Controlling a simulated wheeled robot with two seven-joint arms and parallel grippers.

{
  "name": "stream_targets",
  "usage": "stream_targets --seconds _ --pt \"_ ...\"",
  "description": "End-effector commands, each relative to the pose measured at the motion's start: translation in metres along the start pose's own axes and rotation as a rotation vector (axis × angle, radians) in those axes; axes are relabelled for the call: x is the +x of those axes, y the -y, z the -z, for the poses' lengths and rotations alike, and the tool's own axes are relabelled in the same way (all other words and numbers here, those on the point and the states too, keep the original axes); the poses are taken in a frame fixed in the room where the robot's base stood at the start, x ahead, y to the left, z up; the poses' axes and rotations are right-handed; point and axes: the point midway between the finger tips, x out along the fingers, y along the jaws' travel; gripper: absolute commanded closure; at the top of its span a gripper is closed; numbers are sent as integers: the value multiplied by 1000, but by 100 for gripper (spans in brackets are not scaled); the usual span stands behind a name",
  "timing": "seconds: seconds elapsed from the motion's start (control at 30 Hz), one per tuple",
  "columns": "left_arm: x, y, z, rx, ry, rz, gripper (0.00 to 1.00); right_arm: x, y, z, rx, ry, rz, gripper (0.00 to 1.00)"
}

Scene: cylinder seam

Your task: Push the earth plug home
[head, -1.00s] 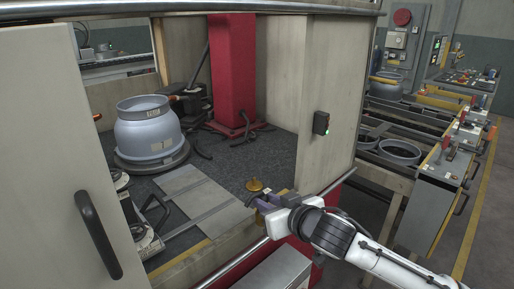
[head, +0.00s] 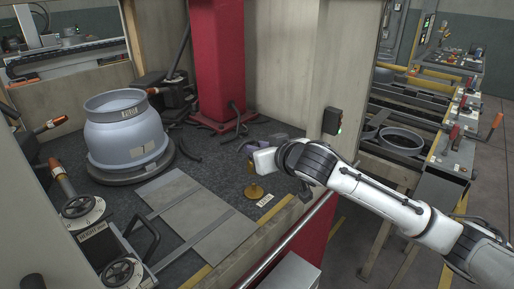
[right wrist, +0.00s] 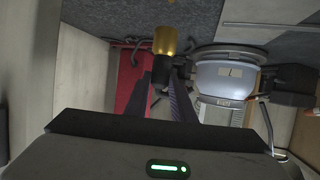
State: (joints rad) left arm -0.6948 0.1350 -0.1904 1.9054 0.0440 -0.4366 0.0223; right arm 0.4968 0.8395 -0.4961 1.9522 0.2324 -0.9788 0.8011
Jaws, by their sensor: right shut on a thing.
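The earth plug (right wrist: 164,41) shows in the right wrist view as a brass cylinder with a dark part behind it, between my fingers. My right gripper (head: 250,148) is shut on it above the cabinet floor, in front of the red column. In the head view the gripper's tips and the plug are small and partly hidden by the hand. A brass stud with a round foot (head: 256,193) stands on the floor just below the gripper, beside a small label (head: 266,200). I cannot tell whether plug and stud touch. My left gripper is not in view.
A grey round vessel (head: 124,140) stands on a dark turntable at left. A red column (head: 216,60) rises behind the gripper. Handwheels (head: 122,272) and levers line the left front. A switch box (head: 332,121) is on the right wall. Flat plates (head: 190,205) cover the middle floor.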

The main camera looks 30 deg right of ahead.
Motion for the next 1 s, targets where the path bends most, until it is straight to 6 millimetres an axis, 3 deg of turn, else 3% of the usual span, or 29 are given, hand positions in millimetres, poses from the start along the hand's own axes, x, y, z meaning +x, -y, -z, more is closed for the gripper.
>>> stream_targets --seconds 0.57,1.0 --pt "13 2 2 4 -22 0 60 9 0 -24 0 -1 0 100" --pt "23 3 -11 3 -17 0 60 19 0 -48 0 -1 0 100"
